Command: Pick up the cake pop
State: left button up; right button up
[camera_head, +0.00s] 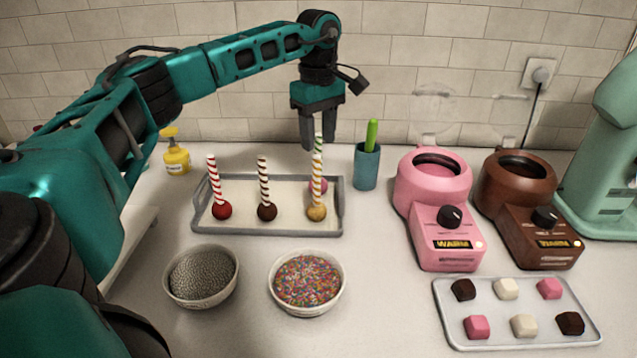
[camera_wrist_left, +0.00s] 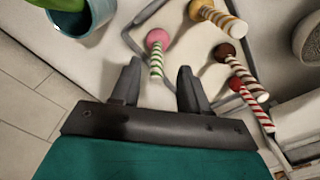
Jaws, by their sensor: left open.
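Several cake pops with striped sticks stand on a grey-rimmed tray (camera_head: 240,234): a red one (camera_head: 221,211), a dark brown one (camera_head: 266,211), a golden one (camera_head: 316,213) and, behind it, a pink one (camera_head: 322,185) with a green-striped stick. My left gripper (camera_head: 320,146) points down over the back right of the tray, at the pink pop's stick. In the left wrist view, the pink pop (camera_wrist_left: 158,39) shows beyond the open fingers (camera_wrist_left: 160,75), its stick reaching between them. I cannot tell if a finger touches it. My right gripper is not in view.
A blue cup (camera_head: 366,168) with a green handle stands close right of the gripper. Bowls of silver beads (camera_head: 166,283) and sprinkles (camera_head: 337,293) sit in front of the tray. Pink (camera_head: 432,190) and brown (camera_head: 510,190) warmers stand right. A yellow bottle (camera_head: 176,158) stands back left.

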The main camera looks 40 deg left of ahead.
pick_arm(q)
notch_tip(320, 180, down, 5)
jog(key=shift+w+a+f, duration=0.1)
jog(key=shift+w+a, duration=0.05)
grip_shut()
dwell(0.4)
